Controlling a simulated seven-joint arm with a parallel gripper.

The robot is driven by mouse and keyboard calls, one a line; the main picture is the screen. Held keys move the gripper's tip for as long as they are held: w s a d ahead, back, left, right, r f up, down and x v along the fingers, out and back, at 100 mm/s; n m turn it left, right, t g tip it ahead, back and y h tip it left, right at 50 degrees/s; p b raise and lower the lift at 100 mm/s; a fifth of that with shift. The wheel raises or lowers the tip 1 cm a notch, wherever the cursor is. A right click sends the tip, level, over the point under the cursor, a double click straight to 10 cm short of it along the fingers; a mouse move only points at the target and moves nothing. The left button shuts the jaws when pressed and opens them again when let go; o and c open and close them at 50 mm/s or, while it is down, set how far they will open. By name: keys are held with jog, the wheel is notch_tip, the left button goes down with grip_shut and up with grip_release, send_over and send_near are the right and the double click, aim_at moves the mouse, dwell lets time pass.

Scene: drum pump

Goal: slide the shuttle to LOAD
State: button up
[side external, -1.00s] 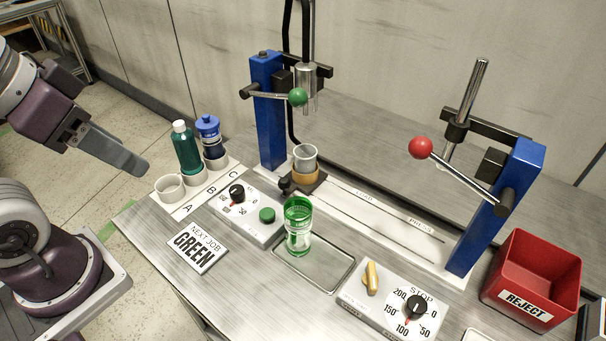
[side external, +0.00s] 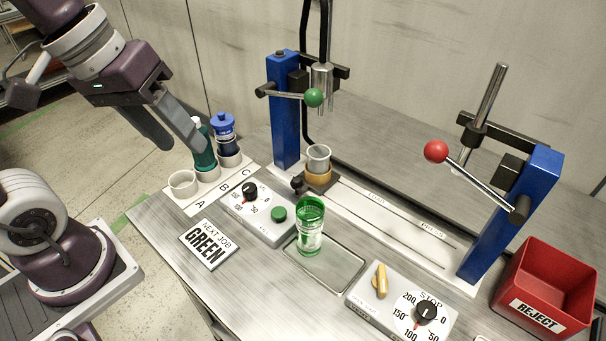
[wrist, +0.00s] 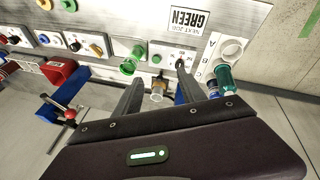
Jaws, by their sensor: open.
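The shuttle (side external: 314,184) is a dark block with a tan ring holding a clear cup (side external: 319,158). It sits at the left end of the white track (side external: 385,220), beside the left blue post. Small labels along the track are hard to read. A dark knob (side external: 298,184) sticks out at the shuttle's near left side. My gripper (side external: 184,146) is open and empty, above and left of the bench, beside the green bottle. In the wrist view, the clear cup (wrist: 157,92) shows between my spread fingers (wrist: 161,80), some way beyond them.
A green tumbler (side external: 310,225) stands on a tray. Two blue posts carry levers with green (side external: 314,97) and red (side external: 436,151) balls. A red REJECT bin (side external: 543,290) is at right.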

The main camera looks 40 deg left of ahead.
aim_at(295, 179)
jog(key=w+a+f+n+g+h, duration=0.2)
jog(key=w+f+n, duration=0.3)
jog(key=w+n, duration=0.35)
jog(key=w+a+f+n, duration=0.4)
jog(key=f+n, duration=0.1)
jog(key=f, duration=0.2)
jog(key=w+a+f+n, duration=0.4)
jog(key=f+n, duration=0.1)
jog(key=f, duration=0.3)
jog(key=shift+g, duration=0.3)
jog(key=w+d, duration=0.1)
jog(key=d, duration=0.2)
jog(key=w+d, duration=0.2)
jog(key=d, duration=0.2)
jog(key=w+d, duration=0.1)
jog(key=d, duration=0.2)
jog(key=shift+w+d+r, duration=0.2)
jog(key=shift+w+d, duration=0.05)
jog(key=shift+d, duration=0.15)
jog(key=shift+w+d+f+h, duration=0.1)
jog(key=shift+d+f+h, duration=0.1)
jog(key=shift+f, duration=0.5)
jog(key=shift+w+d+f+h, duration=0.1)
jog(key=shift+d+f, duration=0.05)
jog(key=shift+f, duration=0.5)
jog(key=shift+c, duration=0.2)
grip_shut()
jog(key=shift+d, duration=0.1)
